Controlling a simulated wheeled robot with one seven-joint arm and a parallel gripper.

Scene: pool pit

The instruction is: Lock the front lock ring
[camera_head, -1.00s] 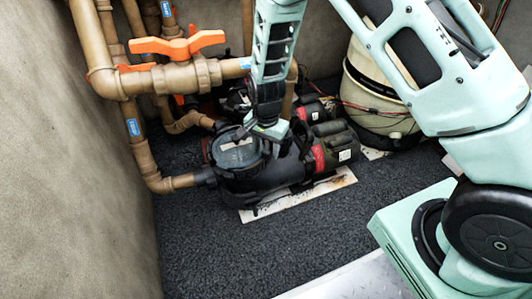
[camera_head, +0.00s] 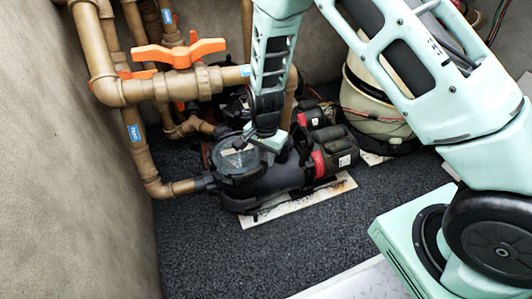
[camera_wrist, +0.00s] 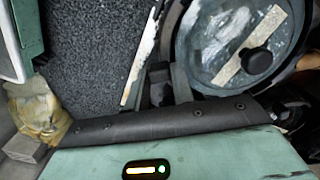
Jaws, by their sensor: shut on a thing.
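The front pump (camera_head: 270,182) is black and lies on a pale base strip on the gravel. Its strainer lid (camera_head: 236,162) is clear and round, with the dark front lock ring (camera_head: 217,170) around it. My gripper (camera_head: 258,143) reaches down from above to the right side of the ring. In the wrist view, my gripper (camera_wrist: 168,84) has its fingers close together at the ring's edge, apparently shut on a part of the ring. The lid (camera_wrist: 212,38) shows there with a pale bar and a black knob. The exact grip is hidden.
Brown pipes with an orange-handled valve (camera_head: 180,52) stand at the left, near the concrete wall (camera_head: 70,180). A second pump (camera_head: 318,114) sits behind the front one. A cream tank (camera_head: 370,105) stands behind to the right. The gravel in front is clear.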

